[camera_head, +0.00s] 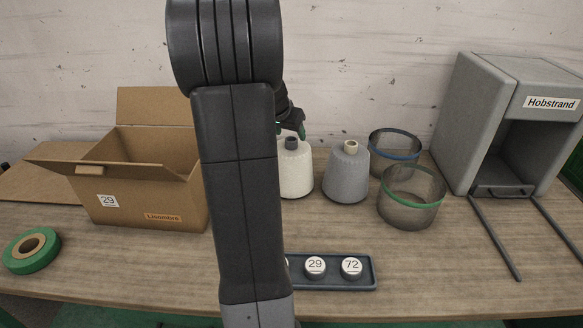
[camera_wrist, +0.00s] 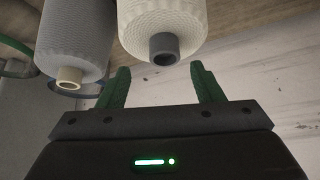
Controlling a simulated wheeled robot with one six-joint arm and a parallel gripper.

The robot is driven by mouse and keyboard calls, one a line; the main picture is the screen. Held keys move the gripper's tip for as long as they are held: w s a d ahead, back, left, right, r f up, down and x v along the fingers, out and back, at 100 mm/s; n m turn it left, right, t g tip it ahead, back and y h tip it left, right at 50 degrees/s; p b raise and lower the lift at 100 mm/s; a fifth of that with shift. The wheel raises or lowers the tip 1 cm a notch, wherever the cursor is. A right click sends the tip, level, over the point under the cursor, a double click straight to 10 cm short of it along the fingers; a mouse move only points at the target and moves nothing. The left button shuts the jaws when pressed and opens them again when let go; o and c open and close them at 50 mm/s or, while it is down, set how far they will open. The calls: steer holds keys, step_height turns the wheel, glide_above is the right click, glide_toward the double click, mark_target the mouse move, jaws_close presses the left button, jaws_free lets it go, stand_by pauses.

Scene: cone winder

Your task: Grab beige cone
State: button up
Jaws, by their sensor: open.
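The beige cone (camera_head: 297,175), cream yarn on a dark grey core, stands upright on the table just right of my arm, which hides its left edge. In the wrist view the beige cone (camera_wrist: 160,25) shows large, its dark core tip pointing toward my gripper. My gripper (camera_head: 291,130) is over the top of this cone in the head view, partly hidden by my arm. In the wrist view my gripper (camera_wrist: 161,83) has its two green fingers wide apart, with the core tip in the gap between them. Whether they reach around the core I cannot tell.
A grey cone (camera_head: 346,178) with a cream core stands close right. Mesh cylinders with a blue rim (camera_head: 394,147) and a green rim (camera_head: 411,202) follow. A cardboard box (camera_head: 150,205), green tape roll (camera_head: 31,251), numbered-disc tray (camera_head: 333,284) and grey Hobstrand machine (camera_head: 474,125) surround.

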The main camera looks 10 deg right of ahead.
mark_target(291, 140)
steer(key=shift+a+p+x, duration=0.15)
steer(key=shift+p+x, duration=0.1)
steer(key=shift+x, duration=0.9)
steer(key=shift+a+p+x, duration=0.2)
steer(key=shift+p+x, duration=0.05)
steer(key=shift+x, duration=0.95)
steer(key=shift+c, duration=0.4)
jaws_close()
steer(key=shift+w+r, duration=0.1)
